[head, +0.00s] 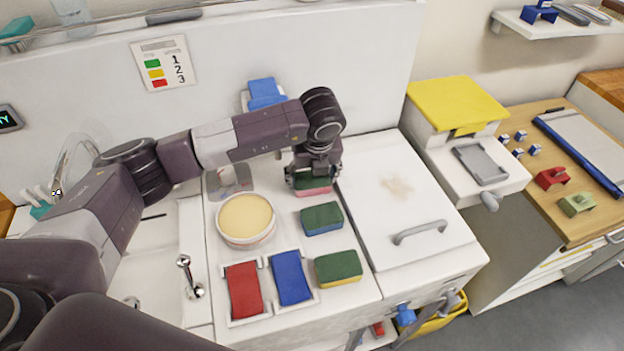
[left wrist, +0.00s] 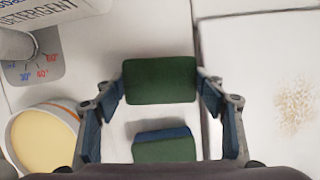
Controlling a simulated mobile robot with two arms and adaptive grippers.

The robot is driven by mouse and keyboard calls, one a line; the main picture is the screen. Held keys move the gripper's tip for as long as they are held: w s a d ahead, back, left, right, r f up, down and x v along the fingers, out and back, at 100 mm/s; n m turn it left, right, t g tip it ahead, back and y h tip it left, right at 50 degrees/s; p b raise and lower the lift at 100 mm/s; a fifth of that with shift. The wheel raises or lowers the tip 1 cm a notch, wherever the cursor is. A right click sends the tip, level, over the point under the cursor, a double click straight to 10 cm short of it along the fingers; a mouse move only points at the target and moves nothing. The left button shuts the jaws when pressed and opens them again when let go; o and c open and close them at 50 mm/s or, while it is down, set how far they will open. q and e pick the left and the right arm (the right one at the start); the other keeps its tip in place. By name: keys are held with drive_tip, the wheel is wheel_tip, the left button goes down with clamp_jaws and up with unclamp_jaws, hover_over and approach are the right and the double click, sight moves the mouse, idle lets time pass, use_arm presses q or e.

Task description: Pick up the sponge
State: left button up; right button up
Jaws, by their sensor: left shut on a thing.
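Three sponges with green tops stand in a row on the white counter. The far one, with a pink body, is the sponge (head: 314,190) between the fingers of my left gripper (head: 313,180). In the left wrist view its green top (left wrist: 160,80) spans the gap between both fingers, so the gripper is shut on it. I cannot tell whether it is clear of the counter. A green-and-blue sponge (head: 322,218) lies just nearer, and a green-and-yellow sponge (head: 338,267) nearer still. My right gripper is not in view.
Left of the sponges stands a round tub (head: 246,218) of yellowish stuff. Red (head: 243,290) and blue (head: 291,278) cloths lie nearer. A white lid with a grey handle (head: 419,232) and a brownish stain is on the right. A detergent box (left wrist: 50,12) stands behind.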

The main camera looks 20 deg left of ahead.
sight(313, 180)
use_arm(q)
drive_tip(key=shift+s+d+r+b, duration=0.1)
drive_tip(key=shift+r+b, duration=0.15)
drive_tip(key=shift+b, duration=0.4)
wheel_tip(313, 180, up, 6)
drive_tip(key=b, duration=0.2)
drive_tip(key=shift+b, duration=0.3)
drive_tip(key=s+d+b, duration=0.1)
drive_tip(key=s, duration=0.1)
drive_tip(key=s+d, duration=0.1)
drive_tip(key=s, duration=0.1)
drive_tip(key=s+d+b, duration=0.1)
drive_tip(key=s+d, duration=0.1)
drive_tip(key=shift+b, duration=0.3)
drive_tip(key=s+d+b, duration=0.1)
drive_tip(key=s+d, duration=0.6)
drive_tip(key=s, duration=0.3)
drive_tip(key=shift+s+r+b, duration=0.2)
drive_tip(key=shift+r+b, duration=0.05)
drive_tip(key=shift+b, duration=0.05)
drive_tip(key=shift+o, duration=0.4)
drive_tip(key=c, duration=0.4)
